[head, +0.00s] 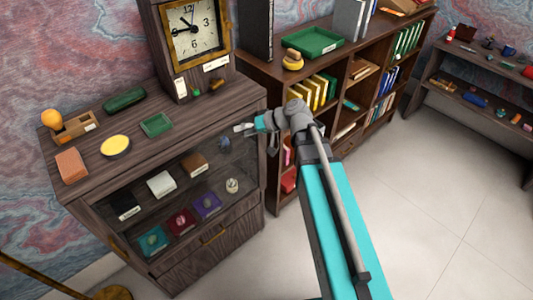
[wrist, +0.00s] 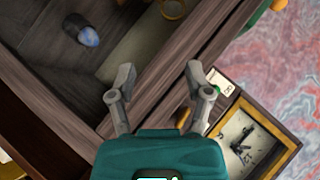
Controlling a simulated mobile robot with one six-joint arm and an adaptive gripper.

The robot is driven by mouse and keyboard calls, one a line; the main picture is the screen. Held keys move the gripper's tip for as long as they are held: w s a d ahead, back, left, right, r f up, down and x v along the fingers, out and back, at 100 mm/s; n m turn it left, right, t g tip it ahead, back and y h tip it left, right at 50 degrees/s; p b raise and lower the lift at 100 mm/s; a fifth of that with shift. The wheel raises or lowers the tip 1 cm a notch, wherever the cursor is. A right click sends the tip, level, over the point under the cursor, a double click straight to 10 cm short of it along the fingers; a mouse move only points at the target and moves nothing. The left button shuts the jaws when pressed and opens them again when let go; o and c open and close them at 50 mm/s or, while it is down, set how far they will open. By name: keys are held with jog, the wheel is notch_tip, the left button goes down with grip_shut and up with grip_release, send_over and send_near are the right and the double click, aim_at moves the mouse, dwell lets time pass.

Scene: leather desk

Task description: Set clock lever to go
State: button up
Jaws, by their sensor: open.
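The clock (head: 197,30) has a white face, a gold frame and a dark wooden case, and stands on top of the wooden cabinet. My gripper (head: 240,128) is open and empty, in front of the cabinet's right side and below the clock. In the wrist view its fingers (wrist: 155,78) stand apart over the cabinet edge.
Small items sit on shelves below. A bookshelf (head: 345,80) stands to the right. Open floor (head: 430,180) lies at the right.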

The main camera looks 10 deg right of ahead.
jog(key=s+d+f+m+g+h+p, duration=0.1)
jog(key=s+d+f+g+h, duration=0.1)
jog(key=s+d+f+h, duration=0.3)
jog(key=shift+s+d+f+h, duration=0.25)
jog(key=shift+d+f+h, duration=0.25)
jog(key=shift+d, duration=0.3)
jog(key=s+d+f+m+g+h, duration=0.1)
jog(key=s+d+f+h, duration=0.1)
jog(key=s+d+h, duration=0.3)
jog(key=d, duration=0.3)
jog(key=shift+d+f+m+g+h, duration=0.2)
jog(key=shift+d+m+g+h, duration=0.1)
jog(key=shift+d+m, duration=0.1)
jog(key=shift+c, duration=0.6)
